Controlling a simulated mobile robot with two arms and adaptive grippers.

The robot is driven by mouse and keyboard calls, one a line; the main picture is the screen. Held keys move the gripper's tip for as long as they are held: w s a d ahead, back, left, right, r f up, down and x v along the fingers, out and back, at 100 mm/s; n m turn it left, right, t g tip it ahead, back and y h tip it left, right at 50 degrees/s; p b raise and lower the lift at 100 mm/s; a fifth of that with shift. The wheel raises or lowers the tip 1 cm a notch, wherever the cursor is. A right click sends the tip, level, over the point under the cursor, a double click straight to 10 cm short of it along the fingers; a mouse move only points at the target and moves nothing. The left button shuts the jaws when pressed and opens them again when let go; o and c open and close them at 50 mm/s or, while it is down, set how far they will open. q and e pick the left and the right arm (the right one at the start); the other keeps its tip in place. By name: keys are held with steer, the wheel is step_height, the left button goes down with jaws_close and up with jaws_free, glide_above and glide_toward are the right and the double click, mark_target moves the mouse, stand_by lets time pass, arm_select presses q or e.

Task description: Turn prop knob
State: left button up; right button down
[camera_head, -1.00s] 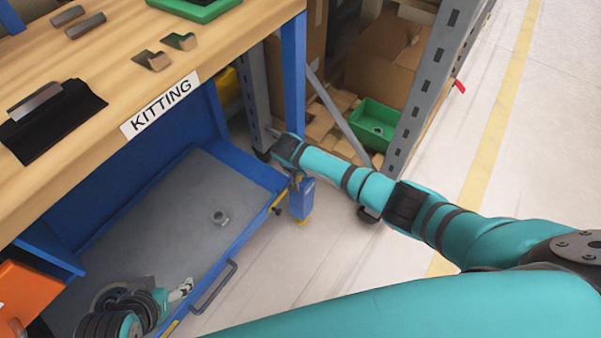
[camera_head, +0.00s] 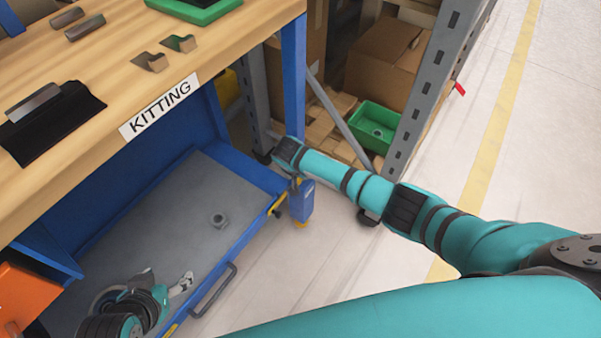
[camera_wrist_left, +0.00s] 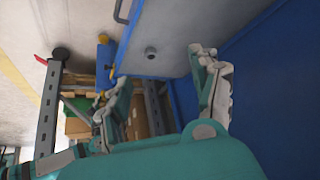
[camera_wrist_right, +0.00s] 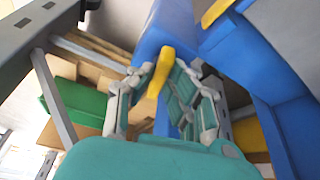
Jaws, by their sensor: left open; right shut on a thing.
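The prop is a blue block with a yellow foot (camera_head: 302,202) below the corner of the blue bench frame. In the right wrist view a yellow knob (camera_wrist_right: 160,68) stands in front of a blue body (camera_wrist_right: 168,28). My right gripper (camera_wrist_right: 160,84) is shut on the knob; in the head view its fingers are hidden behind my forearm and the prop. My left gripper (camera_head: 183,283) is open and empty over the grey lower shelf, at the lower left. The left wrist view shows its two fingers (camera_wrist_left: 158,85) spread apart, with the prop (camera_wrist_left: 105,66) beyond them.
A grey nut (camera_head: 219,219) lies on the lower shelf (camera_head: 165,215). A dark handle (camera_head: 214,290) sticks out at its front. A wooden bench top (camera_head: 100,60) is above. A metal rack (camera_head: 425,85) with cartons and a green bin (camera_head: 373,125) stands behind my right arm.

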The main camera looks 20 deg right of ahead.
arm_select(q)
steer(key=shift+s, duration=0.1)
